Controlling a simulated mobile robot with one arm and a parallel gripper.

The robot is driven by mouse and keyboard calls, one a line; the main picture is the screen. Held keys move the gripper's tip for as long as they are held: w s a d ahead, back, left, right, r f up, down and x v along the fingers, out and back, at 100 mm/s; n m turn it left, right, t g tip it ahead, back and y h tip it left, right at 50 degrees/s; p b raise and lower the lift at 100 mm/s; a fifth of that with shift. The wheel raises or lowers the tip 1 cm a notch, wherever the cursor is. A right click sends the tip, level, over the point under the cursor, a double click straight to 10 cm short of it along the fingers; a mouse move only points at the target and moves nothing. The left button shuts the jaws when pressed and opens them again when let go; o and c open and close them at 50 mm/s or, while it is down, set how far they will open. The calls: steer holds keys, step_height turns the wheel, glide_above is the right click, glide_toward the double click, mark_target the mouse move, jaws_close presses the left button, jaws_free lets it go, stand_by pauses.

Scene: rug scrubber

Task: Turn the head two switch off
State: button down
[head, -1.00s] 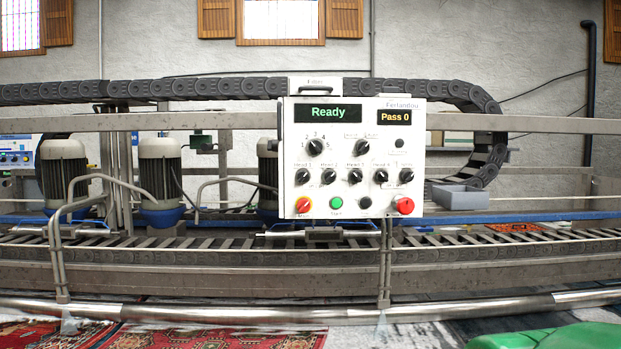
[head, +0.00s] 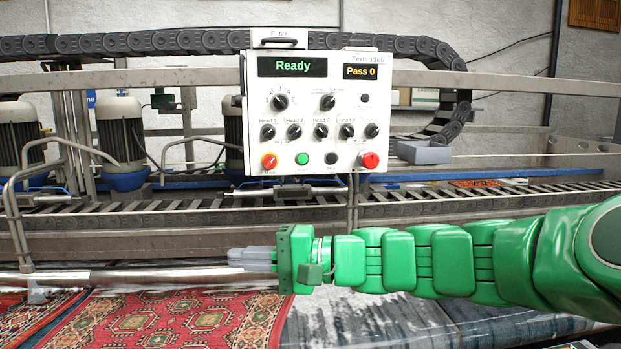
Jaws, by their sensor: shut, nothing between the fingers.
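The white control panel (head: 300,160) stands upright in the middle of the head view, with a "Ready" display and a "Pass 0" display. The head 2 switch (head: 294,132) is a black knob, second from the left in the middle row; its exact setting is too small to read. My gripper (head: 236,258) is at the end of the green arm, pointing left, below the panel and apart from it. Its grey fingers are together and hold nothing.
Other knobs sit close around the switch, including the head 1 knob (head: 267,132) and head 3 knob (head: 321,131). A red button (head: 370,160) and green button (head: 302,158) are below. A metal rail (head: 150,276) runs across the front, above a red rug (head: 190,325).

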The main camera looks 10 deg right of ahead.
steer(key=w+d+r+m+t+y, duration=0.1)
steer(key=w+d+r+m+t, duration=0.4)
steer(key=w+d, duration=0.35)
steer(key=m+t+h, duration=0.4)
steer(key=m+t, duration=0.3)
steer(key=t, duration=0.2)
glide_toward(295, 132)
steer(key=s+d+f, duration=0.1)
steer(key=d+f, duration=0.3)
steer(key=d, duration=0.3)
steer(key=shift+y, duration=0.3)
steer(key=x, duration=1)
steer(key=shift+a+f, duration=0.1)
steer(key=shift+a, duration=0.15)
steer(key=shift+s+a+r, duration=0.1)
steer(key=shift+a+r, duration=0.6)
steer(key=shift+a, duration=0.1)
steer(key=shift+a+r, duration=0.55)
steer(key=shift+a, duration=0.05)
